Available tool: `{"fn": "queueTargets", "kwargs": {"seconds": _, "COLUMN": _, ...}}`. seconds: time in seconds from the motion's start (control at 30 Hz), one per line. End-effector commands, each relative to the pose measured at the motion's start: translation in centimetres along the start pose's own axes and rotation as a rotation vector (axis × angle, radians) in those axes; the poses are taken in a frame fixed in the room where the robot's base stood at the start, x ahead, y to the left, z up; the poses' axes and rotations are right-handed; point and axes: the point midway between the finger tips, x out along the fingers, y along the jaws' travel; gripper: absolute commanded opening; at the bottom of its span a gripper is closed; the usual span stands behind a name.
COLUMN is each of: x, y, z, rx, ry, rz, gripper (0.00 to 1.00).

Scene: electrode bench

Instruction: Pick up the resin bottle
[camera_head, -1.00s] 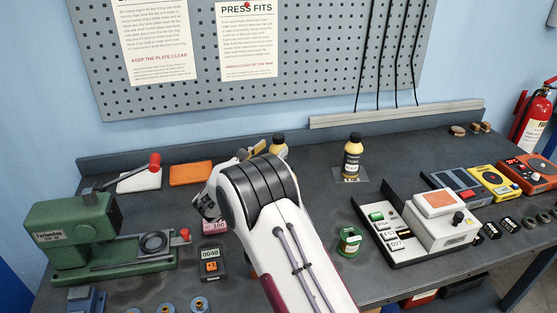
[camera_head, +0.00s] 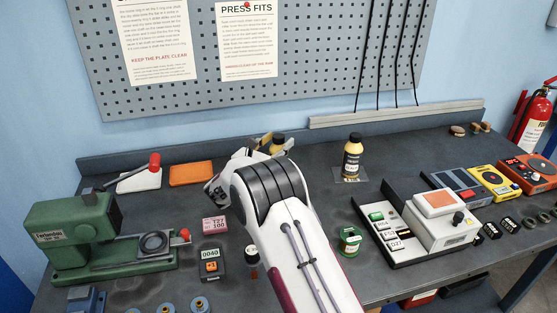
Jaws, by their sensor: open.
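A yellow bottle with a black cap (camera_head: 278,145) stands toward the back of the bench, partly hidden behind my arm. A second yellow bottle with a black cap and dark label (camera_head: 352,158) stands upright on a clear square plate to the right. I cannot read either label, so I cannot tell which is the resin bottle. My gripper (camera_head: 266,142) is open, close to the left side of the partly hidden bottle. I cannot tell whether its fingers are around or beside that bottle. My wrist hides the bottle's lower part.
A green press (camera_head: 75,235) stands at left, with an orange tray (camera_head: 191,173) behind it. Bare bench lies between the right bottle and the back ledge.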

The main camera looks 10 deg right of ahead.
Motion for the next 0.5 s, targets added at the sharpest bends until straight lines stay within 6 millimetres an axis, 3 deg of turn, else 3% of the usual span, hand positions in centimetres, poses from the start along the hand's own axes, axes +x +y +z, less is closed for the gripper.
{"fn": "queueTargets", "kwargs": {"seconds": 0.17, "x": 0.94, "y": 0.0, "z": 0.08, "rx": 0.001, "ry": -0.002, "rz": 0.0, "gripper": 0.45}}
{"fn": "queueTargets", "kwargs": {"seconds": 0.5, "x": 0.99, "y": 0.0, "z": 0.05, "rx": 0.001, "ry": -0.001, "rz": 0.0, "gripper": 0.45}}
